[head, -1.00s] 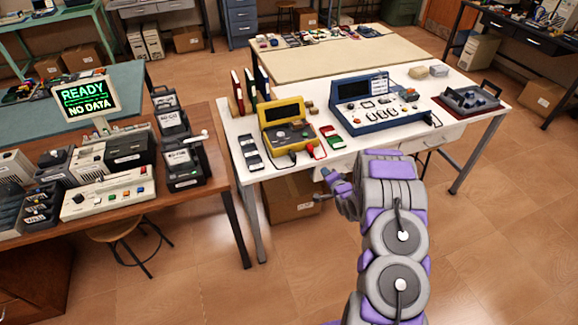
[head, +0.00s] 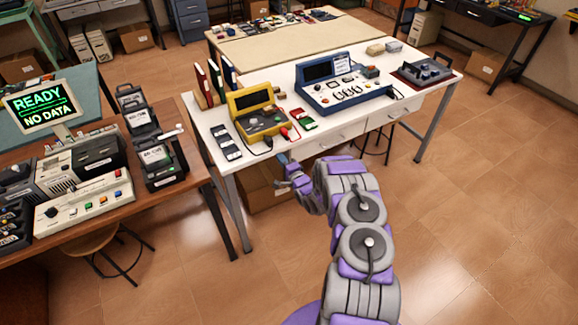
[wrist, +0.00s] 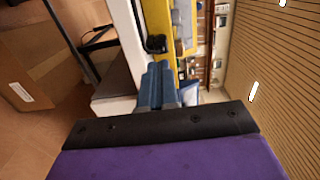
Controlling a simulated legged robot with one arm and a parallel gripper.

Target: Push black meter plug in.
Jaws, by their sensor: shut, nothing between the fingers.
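The yellow meter (head: 256,113) stands open on the white table, with a dark panel in its base. A black plug (head: 267,141) and a red plug (head: 285,132) are at its front edge. The black plug also shows in the wrist view (wrist: 156,44), against the yellow case; I cannot tell how deep it sits. My gripper (head: 281,159) is shut and empty, just in front of the table's front edge. In the wrist view its blue fingers (wrist: 158,73) point toward the black plug, apart from it as far as I can tell.
A cardboard box (head: 262,188) is underneath. Floor at right is clear.

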